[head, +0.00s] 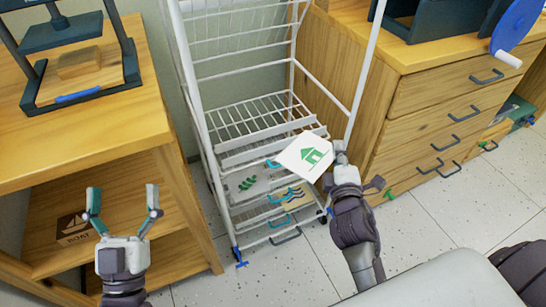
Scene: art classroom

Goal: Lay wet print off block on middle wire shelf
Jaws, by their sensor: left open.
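The print (304,157) is a white sheet with a green house picture. My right gripper (338,152) is at its right edge and appears shut on it, holding it tilted in front of the wire rack (200,110). A bare wire shelf (250,122) of the rack is behind and to the left of the print. Lower levels hold a sheet with a green leaf picture (247,184) and one with blue waves (287,196). A wooden block (80,64) sits in the press at upper left. My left gripper (123,203) is open and empty, left of the rack.
The press (128,72) stands on a wooden table (150,100) at left. A brown "BOAT" piece (75,229) lies on its lower shelf. A wooden drawer cabinet (420,120) with protruding handles stands close to the rack's right. Speckled floor (455,210) is clear at right.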

